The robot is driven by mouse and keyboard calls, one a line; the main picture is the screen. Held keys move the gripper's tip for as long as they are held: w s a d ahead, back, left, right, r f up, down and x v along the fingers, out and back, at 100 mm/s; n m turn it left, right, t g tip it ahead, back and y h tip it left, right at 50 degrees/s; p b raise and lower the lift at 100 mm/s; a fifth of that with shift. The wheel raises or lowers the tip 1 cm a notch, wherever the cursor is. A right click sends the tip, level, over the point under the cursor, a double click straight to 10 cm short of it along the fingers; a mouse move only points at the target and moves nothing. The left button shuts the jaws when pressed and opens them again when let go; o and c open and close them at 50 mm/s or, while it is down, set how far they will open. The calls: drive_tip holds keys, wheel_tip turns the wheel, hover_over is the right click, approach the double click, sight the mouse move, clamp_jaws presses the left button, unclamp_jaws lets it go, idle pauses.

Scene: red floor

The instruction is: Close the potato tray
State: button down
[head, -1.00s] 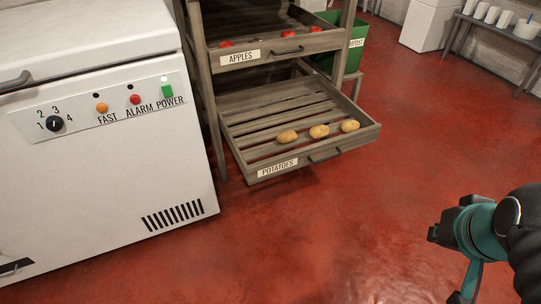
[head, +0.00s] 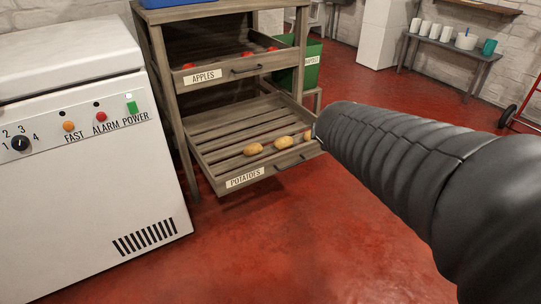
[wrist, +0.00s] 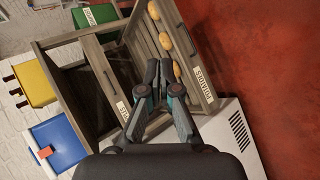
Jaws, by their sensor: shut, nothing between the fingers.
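The wooden potato tray (head: 222,166), labelled POTATOES, is pulled out of the bottom of the rack in the head view. Potatoes (head: 253,149) lie along its front; my arm partly hides the right one. In the wrist view the tray front (wrist: 192,45) runs down the right side, with potatoes (wrist: 165,41) behind it. My gripper (wrist: 159,66) is shut and empty. Its fingertips overlap the tray's slats and potatoes in the wrist view; I cannot tell whether they touch. In the head view my gripper is hidden behind my arm.
The apples tray (head: 240,70) is above the potato tray. A white freezer (head: 75,200) stands left of the rack. A green bin (head: 313,66) stands behind it at right. A table with cups (head: 455,48) is at the back. Red floor in front is clear.

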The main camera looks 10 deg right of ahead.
drive_tip(key=w+d+f+n+t+y+b, duration=0.15)
drive_tip(key=w+f+n, duration=0.25)
drive_tip(key=w+n, duration=0.4)
drive_tip(key=n+g+y+b, duration=0.2)
drive_tip(key=n+y+b, duration=0.35)
drive_tip(key=n, duration=1.25)
approach(276, 160)
wheel_tip(276, 160, down, 4)
drive_tip(key=w, duration=0.1)
drive_tip(key=w+p, duration=0.1)
drive_tip(key=w, duration=0.1)
drive_tip(key=shift+a+f, duration=0.1)
drive_tip(key=shift+a, duration=0.3)
drive_tip(key=shift+w+a, duration=0.2)
drive_tip(key=shift+w, duration=0.45)
